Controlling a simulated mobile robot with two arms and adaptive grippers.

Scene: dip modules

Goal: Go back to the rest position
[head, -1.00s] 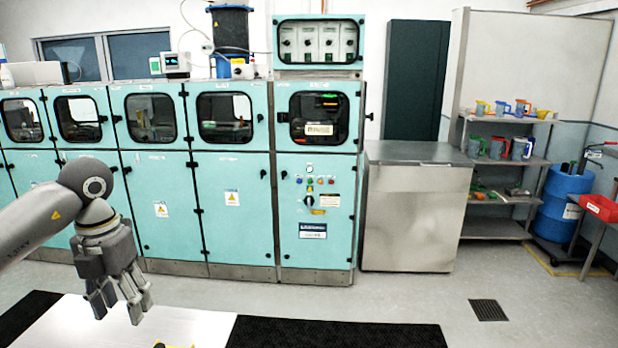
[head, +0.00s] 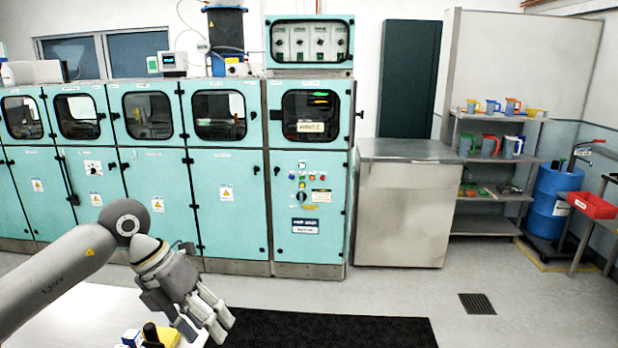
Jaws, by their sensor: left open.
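My left gripper (head: 208,326) is in the lower left of the head view, at the end of my grey arm. Its fingers are spread apart with nothing seen between them, and they point down and to the right. It hangs over or near the right edge of a white table (head: 85,308). My right gripper is not in view.
Small yellow, black and blue items (head: 150,338) lie at the bottom, partly hidden by my gripper. A black mat (head: 330,328) lies on the floor. Teal cabinets (head: 228,215) line the back. A steel cabinet (head: 405,210), shelves and a blue barrel (head: 552,200) stand at right.

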